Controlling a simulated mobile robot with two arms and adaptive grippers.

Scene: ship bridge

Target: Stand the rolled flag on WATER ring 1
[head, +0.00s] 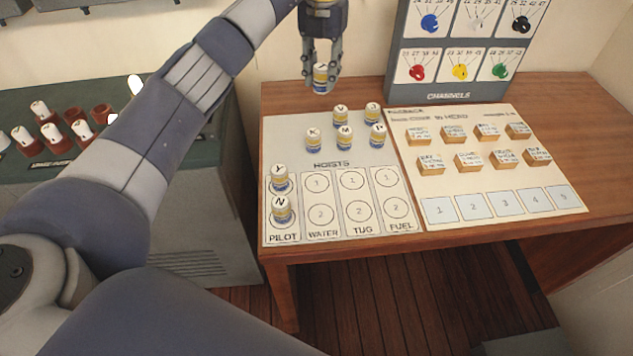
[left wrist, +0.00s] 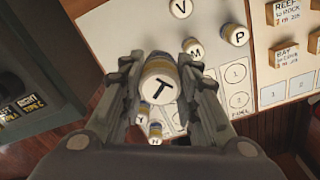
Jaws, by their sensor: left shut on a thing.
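My left gripper (head: 321,82) is shut on a rolled flag (head: 320,73), a short cylinder with a white top and blue and yellow bands. In the left wrist view the held flag (left wrist: 160,85) shows the letter T, between the fingers of the left gripper (left wrist: 160,90). It is held up above the back edge of the hoists sheet (head: 283,135). WATER ring 1 (head: 317,182) is bare, as is WATER ring 2 (head: 321,214) in front of it. My right gripper is not in view.
Flags Y (head: 280,178) and N (head: 281,211) stand on the PILOT rings, left of WATER. Flags K (head: 313,139), M (head: 345,138), P (head: 377,136), V (head: 340,116) and J (head: 373,113) stand behind the rings. TUG and FUEL rings are bare. A sheet with wooden blocks (head: 431,164) lies right.

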